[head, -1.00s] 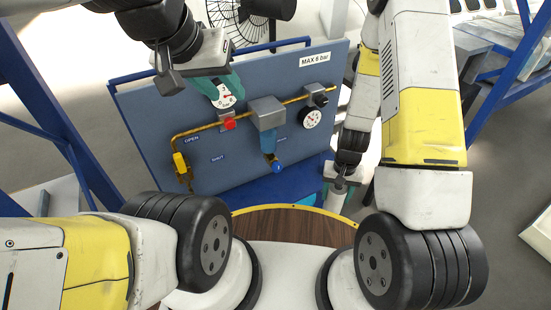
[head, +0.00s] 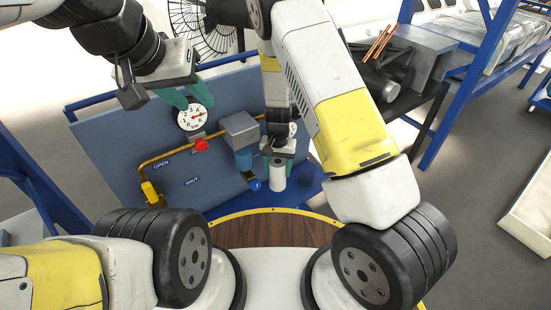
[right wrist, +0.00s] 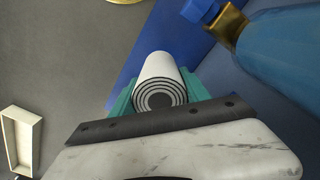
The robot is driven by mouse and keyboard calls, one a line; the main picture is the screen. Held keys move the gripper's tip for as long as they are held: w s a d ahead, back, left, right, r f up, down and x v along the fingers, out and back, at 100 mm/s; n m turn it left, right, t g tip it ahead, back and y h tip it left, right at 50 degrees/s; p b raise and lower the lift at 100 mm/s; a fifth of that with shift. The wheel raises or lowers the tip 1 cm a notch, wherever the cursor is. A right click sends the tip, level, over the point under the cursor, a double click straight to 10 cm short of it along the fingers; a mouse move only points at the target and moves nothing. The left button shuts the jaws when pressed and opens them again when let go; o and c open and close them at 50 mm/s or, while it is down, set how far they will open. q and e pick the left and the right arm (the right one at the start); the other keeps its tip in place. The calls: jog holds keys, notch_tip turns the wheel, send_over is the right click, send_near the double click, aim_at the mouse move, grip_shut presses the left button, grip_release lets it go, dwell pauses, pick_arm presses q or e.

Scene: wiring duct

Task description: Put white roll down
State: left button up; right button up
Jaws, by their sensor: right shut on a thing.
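The white roll (head: 278,176) hangs upright below my right gripper (head: 277,153) in the head view, in front of the panel's right part. In the right wrist view the roll (right wrist: 158,72) shows its ringed end between the teal fingers (right wrist: 157,92), which are shut on it. The blue base edge is below it; I cannot tell if the roll touches it. My left gripper (head: 187,97) is at the upper left, its teal fingers at the round gauge (head: 192,118). I cannot tell if they grip it.
The blue-grey panel (head: 110,140) carries a brass pipe (head: 158,165), a red knob (head: 200,145) and a blue-bowled filter (head: 244,160) just left of the roll. A white tray (head: 530,225) lies on the floor at right.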

jog(key=f, duration=0.6)
jog(key=shift+w+a+f, duration=0.1)
jog(key=shift+w+f, duration=0.1)
jog(key=shift+f, duration=0.05)
jog(key=shift+w+a+f, duration=0.15)
jog(key=shift+w+f, duration=0.05)
jog(key=shift+f, duration=0.1)
jog(key=shift+f, duration=0.1)
jog(key=o, duration=1.4)
